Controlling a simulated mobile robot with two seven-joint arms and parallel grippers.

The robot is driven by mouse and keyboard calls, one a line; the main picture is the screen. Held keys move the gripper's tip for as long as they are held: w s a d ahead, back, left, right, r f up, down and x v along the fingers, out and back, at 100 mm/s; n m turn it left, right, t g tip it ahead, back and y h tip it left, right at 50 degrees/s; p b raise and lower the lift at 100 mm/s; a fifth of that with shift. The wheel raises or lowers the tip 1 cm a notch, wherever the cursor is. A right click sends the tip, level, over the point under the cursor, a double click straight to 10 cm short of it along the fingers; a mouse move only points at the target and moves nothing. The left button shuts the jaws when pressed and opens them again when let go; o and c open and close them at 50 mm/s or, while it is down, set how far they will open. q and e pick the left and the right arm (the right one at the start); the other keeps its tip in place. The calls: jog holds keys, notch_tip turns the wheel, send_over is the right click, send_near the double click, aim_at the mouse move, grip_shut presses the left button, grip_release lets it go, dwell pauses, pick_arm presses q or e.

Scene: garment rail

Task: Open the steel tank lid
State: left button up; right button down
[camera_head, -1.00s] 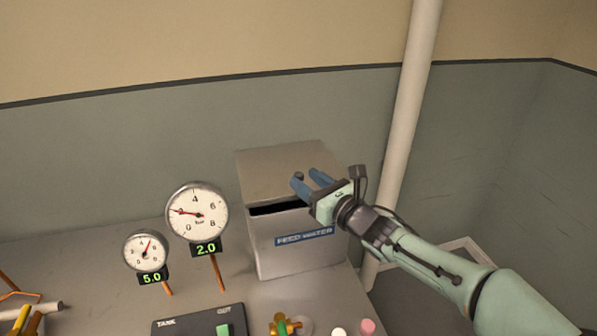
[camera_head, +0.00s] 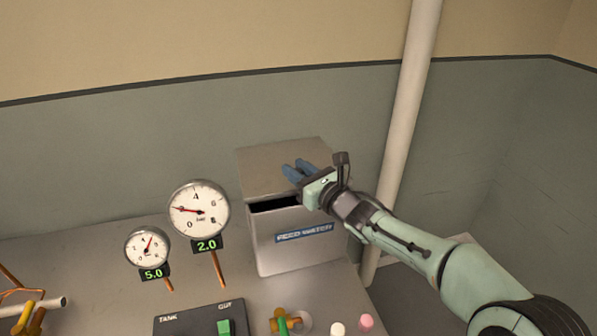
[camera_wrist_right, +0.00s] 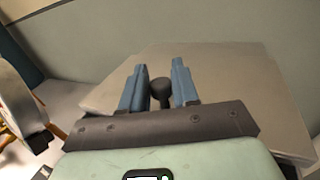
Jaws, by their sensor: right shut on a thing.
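The steel tank (camera_head: 280,259), a grey box with a blue label, stands on the bench in the head view. Its flat lid (camera_head: 262,168) lies on top, and a dark gap shows below the lid's front edge. My right gripper (camera_head: 295,166) reaches over the lid from the right, its blue fingers pointing away over it. In the right wrist view, the lid's dark round knob (camera_wrist_right: 161,91) sits between the two fingers, and the gripper is shut on it. The fingers hide the knob in the head view. My left gripper is not in view.
Two dial gauges (camera_head: 199,210) on copper stems stand left of the tank. A dark panel with a green switch (camera_head: 224,327) and small valves lie in front. A pale vertical pipe (camera_head: 403,130) rises right of the tank, behind my right arm.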

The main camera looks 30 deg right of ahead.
aim_at(292, 164)
jog(key=w, duration=0.3)
jog(key=w+d+p, duration=0.1)
jog(key=w, duration=0.1)
jog(key=w+d, duration=0.1)
jog(key=w, duration=0.2)
jog(key=shift+w+d, duration=0.1)
jog(key=shift+w, duration=0.2)
jog(key=shift+s, duration=0.1)
jog(key=c, duration=1)
grip_release()
jog(key=shift+s, duration=0.55)
jog(key=s+d+b, duration=0.2)
jog(key=s+b, duration=0.1)
jog(key=s, duration=0.9)
